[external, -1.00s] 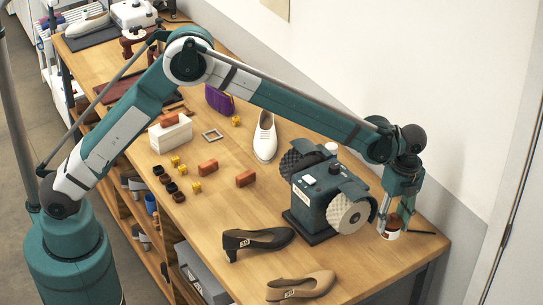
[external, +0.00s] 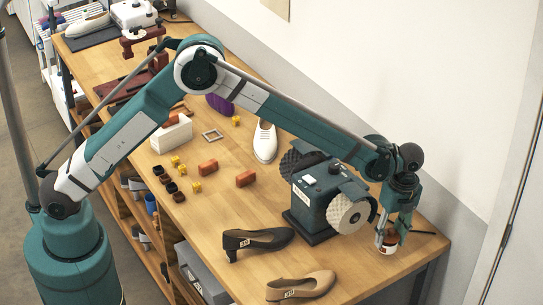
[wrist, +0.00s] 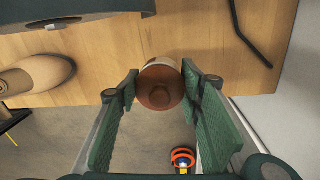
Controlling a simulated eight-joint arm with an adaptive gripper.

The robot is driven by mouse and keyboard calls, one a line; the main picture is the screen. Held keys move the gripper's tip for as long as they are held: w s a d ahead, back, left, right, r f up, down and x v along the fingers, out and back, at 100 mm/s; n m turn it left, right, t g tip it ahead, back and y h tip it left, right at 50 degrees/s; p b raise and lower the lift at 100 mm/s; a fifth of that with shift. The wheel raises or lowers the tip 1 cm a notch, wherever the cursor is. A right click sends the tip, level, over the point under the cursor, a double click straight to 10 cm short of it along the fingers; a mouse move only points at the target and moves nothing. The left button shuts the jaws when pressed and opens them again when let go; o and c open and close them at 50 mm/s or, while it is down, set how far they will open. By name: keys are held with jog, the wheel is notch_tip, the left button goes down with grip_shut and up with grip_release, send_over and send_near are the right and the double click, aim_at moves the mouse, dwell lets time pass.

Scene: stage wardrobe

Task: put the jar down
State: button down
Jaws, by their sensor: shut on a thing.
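The jar (external: 387,250) is brown with a pale label and is at the right end of the workbench, in the external view. In the wrist view the jar (wrist: 160,86) shows from above, its round brown top between the two green finger pads, overlapping the bench edge. My gripper (external: 387,236) is shut on the jar; in the wrist view my gripper (wrist: 160,88) has one finger on each side of it. The jar's base is hidden, and I cannot tell whether it touches the wooden workbench (external: 215,225).
A teal grinding machine (external: 328,200) with wheels stands just left of the jar. A black heel (external: 258,241) and a tan shoe (external: 302,287) lie nearer the front. A black cable (wrist: 250,36) lies on the bench. The bench edge is close beside the jar, with floor beyond.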

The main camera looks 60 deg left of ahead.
aim_at(388, 245)
jog(key=shift+f, duration=0.1)
jog(key=shift+f, duration=1.8)
jog(key=shift+f, duration=0.1)
jog(key=c, duration=1.6)
grip_release()
jog(key=r, duration=0.8)
jog(key=w+r, duration=0.1)
jog(key=r, duration=0.3)
jog(key=shift+d+r, duration=0.1)
jog(key=shift+d, duration=0.05)
